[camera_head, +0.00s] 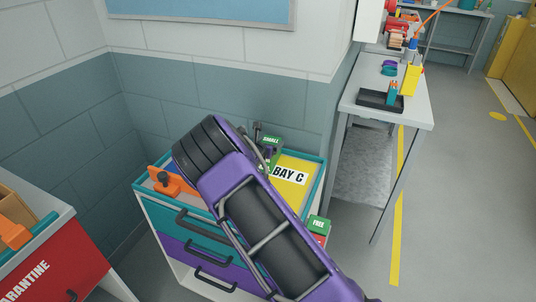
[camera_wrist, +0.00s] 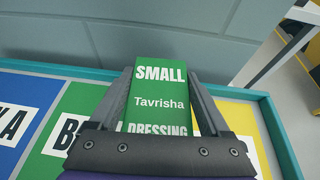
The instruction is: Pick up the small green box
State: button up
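The small green box (camera_wrist: 160,95) fills the middle of the wrist view. Its label reads SMALL, Tavrisha, DRESSING, the last line partly cut off by my gripper. My gripper (camera_wrist: 160,75) has one grey finger on each side of the box. The fingers lie close along its sides with no clear gap, but whether they press on it is not visible. In the head view, the green box (camera_head: 271,145) shows at the back of the cart top, partly behind my gripper (camera_head: 257,133). Whether it rests on the cart top is not clear.
The teal-rimmed drawer cart (camera_head: 147,184) has a yellow BAY C panel (camera_head: 297,167) and an orange object (camera_head: 172,183). Another green box marked FREE (camera_head: 319,225) sits at its right side. A wall stands close behind. A grey bench (camera_head: 419,115) is to the right.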

jog(key=c, duration=1)
jog(key=shift+r, duration=0.1)
